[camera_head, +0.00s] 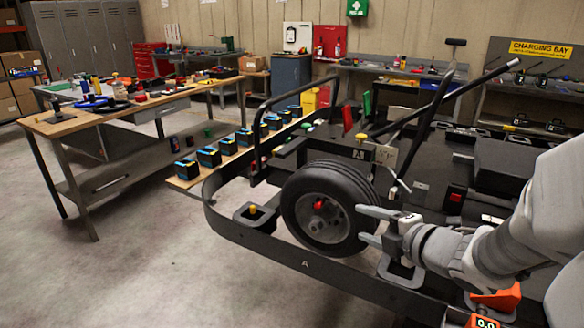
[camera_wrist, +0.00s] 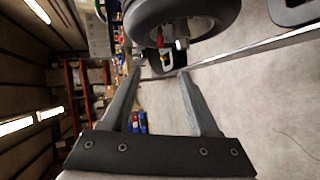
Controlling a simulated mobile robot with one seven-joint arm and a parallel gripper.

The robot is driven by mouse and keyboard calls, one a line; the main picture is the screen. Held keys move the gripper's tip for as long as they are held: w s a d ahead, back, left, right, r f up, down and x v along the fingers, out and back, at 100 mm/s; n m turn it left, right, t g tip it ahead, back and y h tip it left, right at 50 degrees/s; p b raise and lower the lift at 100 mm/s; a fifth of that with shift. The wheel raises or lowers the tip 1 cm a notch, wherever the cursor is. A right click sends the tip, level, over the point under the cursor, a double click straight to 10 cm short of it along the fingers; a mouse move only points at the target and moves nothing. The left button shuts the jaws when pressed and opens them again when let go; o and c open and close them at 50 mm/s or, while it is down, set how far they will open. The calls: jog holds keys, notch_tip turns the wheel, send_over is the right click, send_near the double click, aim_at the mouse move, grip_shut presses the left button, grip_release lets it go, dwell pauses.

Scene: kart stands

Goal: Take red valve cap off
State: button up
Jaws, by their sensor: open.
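The red valve cap (camera_head: 319,204) is on the hub side of the black kart wheel (camera_head: 350,185) in the head view. It shows small and red at the lower edge of the wheel (camera_wrist: 205,22) in the wrist view (camera_wrist: 160,41). My gripper (camera_head: 363,223) is open and empty, to the right of the cap in the head view, with its fingers pointing left across the wheel's right side. In the wrist view the cap lies beyond the gap between my fingertips (camera_wrist: 160,72), apart from them. Whether the fingers touch the tyre cannot be told.
The kart's dark bumper rail (camera_head: 300,263) runs in front of the wheel. A yellow-topped post (camera_head: 252,211) stands left of it. Several black and blue batteries (camera_head: 208,157) line a low shelf behind. A wooden workbench (camera_head: 60,127) with tools is at left. The floor at front left is clear.

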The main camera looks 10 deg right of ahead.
aim_at(316, 208)
jog(key=b+x, duration=0.3)
jog(key=x, duration=1.4)
jog(key=shift+w+a, duration=0.1)
jog(key=shift+f, duration=0.1)
grip_shut()
dwell(0.4)
jog(key=shift+a, duration=0.1)
jog(key=shift+s+a+r+b, duration=0.2)
jog(key=shift+s+a+b, duration=0.25)
jog(key=shift+s, duration=0.3)
jog(key=shift+s+a+r+b, duration=0.25)
jog(key=shift+s+a, duration=0.35)
jog(key=shift+s, duration=0.15)
jog(key=shift+s+a+r+b, duration=0.2)
jog(key=shift+s+a+b, duration=0.25)
jog(key=shift+s, duration=0.35)
jog(key=shift+s+a, duration=0.1)
